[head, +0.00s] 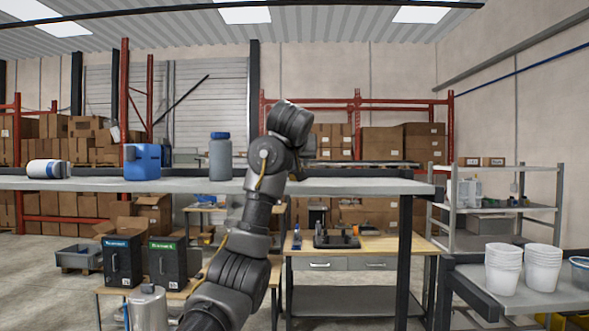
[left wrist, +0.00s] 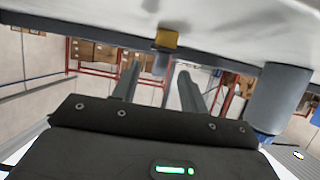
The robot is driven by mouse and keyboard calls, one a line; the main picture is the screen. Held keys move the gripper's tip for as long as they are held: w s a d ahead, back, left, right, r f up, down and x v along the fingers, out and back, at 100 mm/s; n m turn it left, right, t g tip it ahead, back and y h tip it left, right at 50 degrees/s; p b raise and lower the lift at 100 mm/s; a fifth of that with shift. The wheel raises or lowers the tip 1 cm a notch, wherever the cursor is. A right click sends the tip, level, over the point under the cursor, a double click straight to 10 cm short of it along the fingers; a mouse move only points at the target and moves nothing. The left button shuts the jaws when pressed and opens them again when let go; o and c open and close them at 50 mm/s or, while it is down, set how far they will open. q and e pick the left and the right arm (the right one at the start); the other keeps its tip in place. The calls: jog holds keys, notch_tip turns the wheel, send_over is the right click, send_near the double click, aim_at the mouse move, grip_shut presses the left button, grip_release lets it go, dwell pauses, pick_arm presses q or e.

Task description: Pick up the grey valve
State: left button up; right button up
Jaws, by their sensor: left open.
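In the left wrist view, which looks upside down, a small object with a yellow-brown block and a grey part (left wrist: 161,62) stands on the pale shelf, beyond the fingertips and between them in the picture. It may be the grey valve; I cannot tell for sure. My left gripper (left wrist: 156,82) is open, with nothing between its fingers. In the head view my left arm rises in front of the shelf and bends over at its top. Its fingers do not show clearly there, and the arm hides the shelf behind it. My right gripper is not in view.
The long shelf (head: 350,187) holds a grey bottle with a blue cap (head: 220,160), a blue canister (head: 142,162) and a white bottle lying down (head: 47,169). The grey bottle is also close at right in the left wrist view (left wrist: 278,100). White buckets (head: 543,265) stand at right.

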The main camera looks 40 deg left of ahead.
pick_arm(q)
jog(key=p+x, duration=0.2)
jog(key=x, duration=0.1)
jog(key=p+x, duration=0.1)
jog(key=shift+w+a+r+p, duration=0.15)
jog(key=shift+a+p, duration=0.15)
jog(key=shift+w+a, duration=0.15)
jog(key=shift+a, duration=0.05)
jog(key=shift+f, duration=0.3)
jog(key=shift+d+r, duration=0.1)
jog(key=shift+d, duration=0.1)
jog(key=shift+c, duration=1.4)
grip_shut()
